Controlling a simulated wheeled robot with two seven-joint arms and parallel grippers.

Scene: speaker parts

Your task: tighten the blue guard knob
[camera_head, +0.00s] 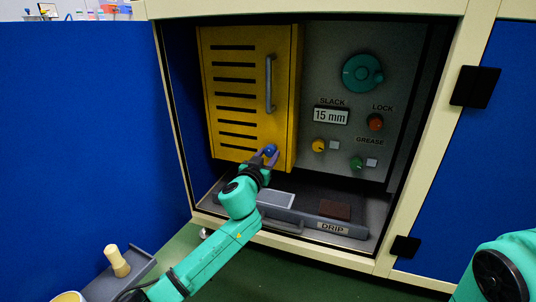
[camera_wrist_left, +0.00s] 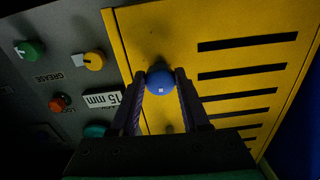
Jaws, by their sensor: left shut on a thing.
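The blue guard knob (camera_head: 270,149) sits at the lower right of the yellow slotted guard door (camera_head: 225,105) inside the open cabinet. My left gripper (camera_head: 266,158) reaches up to it from below and is shut on the knob. In the left wrist view the blue knob (camera_wrist_left: 160,83) is between the two dark fingertips (camera_wrist_left: 160,88), with a small pale mark on its face. The yellow door looks closed in the head view. Only part of my right arm shows at the lower right; its gripper is out of view.
Right of the door, a grey panel carries a teal wheel (camera_head: 362,73), a display (camera_head: 331,115) reading 15 mm, a red knob (camera_head: 375,122), a yellow knob (camera_head: 318,145) and a green knob (camera_head: 356,163). A drip tray (camera_head: 290,222) lies below. The cabinet frame borders the opening.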

